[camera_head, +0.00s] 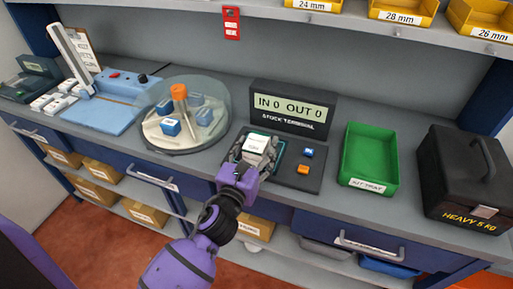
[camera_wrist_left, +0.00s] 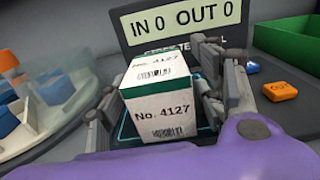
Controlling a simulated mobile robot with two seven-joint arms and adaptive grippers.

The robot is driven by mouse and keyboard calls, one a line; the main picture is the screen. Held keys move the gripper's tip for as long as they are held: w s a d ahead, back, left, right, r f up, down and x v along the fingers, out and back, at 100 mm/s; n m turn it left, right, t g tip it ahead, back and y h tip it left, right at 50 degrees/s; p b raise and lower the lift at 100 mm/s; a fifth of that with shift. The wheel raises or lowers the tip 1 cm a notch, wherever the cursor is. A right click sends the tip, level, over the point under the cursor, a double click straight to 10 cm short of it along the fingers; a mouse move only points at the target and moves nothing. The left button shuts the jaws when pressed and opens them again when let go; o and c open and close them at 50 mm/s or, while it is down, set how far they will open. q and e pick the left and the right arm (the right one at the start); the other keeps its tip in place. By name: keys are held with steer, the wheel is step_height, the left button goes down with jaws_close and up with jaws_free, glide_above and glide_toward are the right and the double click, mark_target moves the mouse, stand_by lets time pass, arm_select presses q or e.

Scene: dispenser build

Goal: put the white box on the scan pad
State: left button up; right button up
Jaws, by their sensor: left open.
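The white box (camera_head: 257,144), with a green band and the label "No. 4127", appears to rest upright on the scan pad (camera_head: 281,152), the teal-outlined dark area of the stock terminal. In the left wrist view the box (camera_wrist_left: 158,115) stands inside the pad's teal outline (camera_wrist_left: 123,131). My left gripper (camera_head: 255,152) is open, with one finger on each side of the box. Gaps show beside parts of the fingers; contact cannot be told. The box's far side and underside are hidden. My right gripper is not in view.
The terminal screen (camera_head: 292,106) reads "IN 0 OUT 0". Blue (camera_head: 308,152) and orange (camera_head: 303,169) buttons sit right of the pad. A domed round dispenser (camera_head: 180,133) stands close on the left. A green tray (camera_head: 369,183) and black heavy case (camera_head: 462,197) stand right.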

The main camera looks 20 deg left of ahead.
arm_select(q)
steer(key=s+b, duration=0.2)
steer(key=s, duration=0.9)
steer(key=s+a+f+m+g, duration=0.2)
steer(key=s+f+m+g, duration=0.3)
steer(key=s+f+m, duration=0.8)
steer(key=s+a+f+m+g, duration=0.2)
steer(key=s+f+m+g, duration=0.2)
steer(key=s+f+m, duration=0.9)
steer(key=shift+f+m+g+y, duration=0.35)
steer(key=shift+f+m, duration=1.9)
steer(key=shift+m, duration=2.75)
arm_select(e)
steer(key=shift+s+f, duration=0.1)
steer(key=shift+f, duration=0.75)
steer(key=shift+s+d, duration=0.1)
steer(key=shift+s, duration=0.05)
arm_select(q)
steer(key=shift+a, duration=0.1)
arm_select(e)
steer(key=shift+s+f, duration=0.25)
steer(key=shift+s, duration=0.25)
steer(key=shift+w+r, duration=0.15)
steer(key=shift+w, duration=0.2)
